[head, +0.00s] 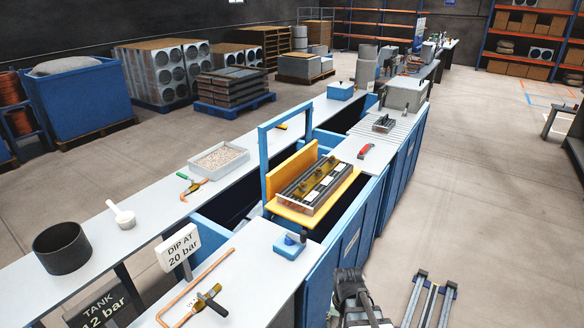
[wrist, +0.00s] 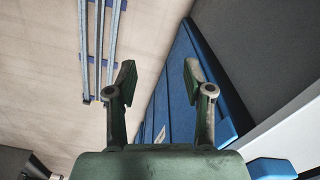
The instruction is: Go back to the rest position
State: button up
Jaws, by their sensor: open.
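My gripper (wrist: 159,78) shows in the wrist view with its two fingers spread apart and nothing between them. Behind the fingers, the wrist view shows the floor on the left and the side of the blue bench (wrist: 190,95) on the right. In the head view, part of my arm shows at the bottom edge, to the right of the blue bench (head: 350,245), over the floor side. I cannot make out the fingers in the head view.
Metal rails (head: 428,300) lie on the floor to the right of my arm; they also show in the wrist view (wrist: 98,50). A yellow platform (head: 290,208) carries a fixture (head: 316,182) inside a blue frame (head: 264,150). A sign (head: 178,246) stands on the left. The right floor is mostly clear.

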jog(key=s+d+f+n+g+b, duration=0.1)
jog(key=s+f+g+b, duration=0.2)
jog(key=s+f, duration=1)
jog(key=s+d+f+n+g+b, duration=0.1)
jog(key=s+f+g+b, duration=0.2)
jog(key=s+f, duration=1.1)
jog(key=s+b, duration=0.1)
jog(key=s, duration=0.4)
jog(key=shift+s+n+g, duration=0.25)
jog(key=shift+n+g, duration=0.05)
jog(key=shift+g, duration=0.1)
